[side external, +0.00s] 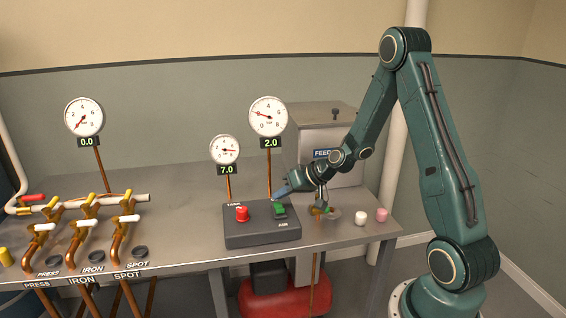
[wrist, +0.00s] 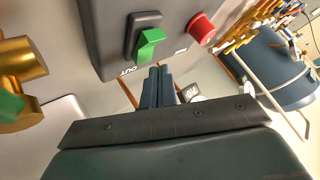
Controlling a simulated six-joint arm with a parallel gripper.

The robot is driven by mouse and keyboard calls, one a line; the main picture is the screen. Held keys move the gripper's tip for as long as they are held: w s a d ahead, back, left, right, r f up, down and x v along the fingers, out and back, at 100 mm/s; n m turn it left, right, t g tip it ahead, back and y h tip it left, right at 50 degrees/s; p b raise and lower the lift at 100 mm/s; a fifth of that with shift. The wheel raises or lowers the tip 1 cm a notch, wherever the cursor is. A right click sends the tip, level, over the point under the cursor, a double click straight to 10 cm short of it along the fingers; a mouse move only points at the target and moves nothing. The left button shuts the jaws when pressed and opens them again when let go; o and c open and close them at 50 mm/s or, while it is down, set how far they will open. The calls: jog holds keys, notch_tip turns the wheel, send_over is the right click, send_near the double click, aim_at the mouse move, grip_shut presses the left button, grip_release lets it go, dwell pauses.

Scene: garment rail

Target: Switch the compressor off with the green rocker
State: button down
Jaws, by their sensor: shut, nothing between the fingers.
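The green rocker (side external: 280,211) sits on the right part of the dark grey control box (side external: 262,237), beside a red button (side external: 242,214). In the wrist view the green rocker (wrist: 150,42) is tilted, one end standing out from its black frame. My gripper (side external: 276,196) is shut and empty, its fingertips just behind and above the rocker in the side view. In the wrist view my shut fingertips (wrist: 159,68) point at the rocker's raised end, very close to it. I cannot tell whether they touch.
A valve with a green handle (side external: 322,211) stands right of the box, under my wrist. Two gauges reading 7.0 (side external: 224,149) and 2.0 (side external: 268,117) rise behind the box. Yellow-handled valves (side external: 88,210) line the left. A red tank (side external: 285,297) stands below the table.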

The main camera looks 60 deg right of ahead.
aim_at(282, 207)
jog(key=shift+r, duration=0.45)
jog(key=shift+s+a+r, duration=0.1)
jog(key=shift+r, duration=0.7)
jog(key=shift+s+a+r, duration=0.15)
jog(key=shift+r, duration=0.7)
jog(key=shift+s+a+r, duration=0.1)
jog(key=shift+r, duration=0.7)
jog(key=shift+a+r, duration=0.1)
jog(key=shift+a+r, duration=0.15)
jog(key=s+a+r+n+g, duration=0.3)
jog(key=s+a+r+n, duration=0.1)
jog(key=s+a+r, duration=0.6)
jog(key=s+a+r+h, duration=0.1)
jog(key=s+a, duration=0.1)
jog(key=s, duration=0.6)
jog(key=s+a+r+g+h, duration=0.1)
jog(key=s+a+r, duration=0.1)
jog(key=s, duration=0.5)
jog(key=shift+s+r, duration=0.2)
jog(key=shift+s, duration=0.2)
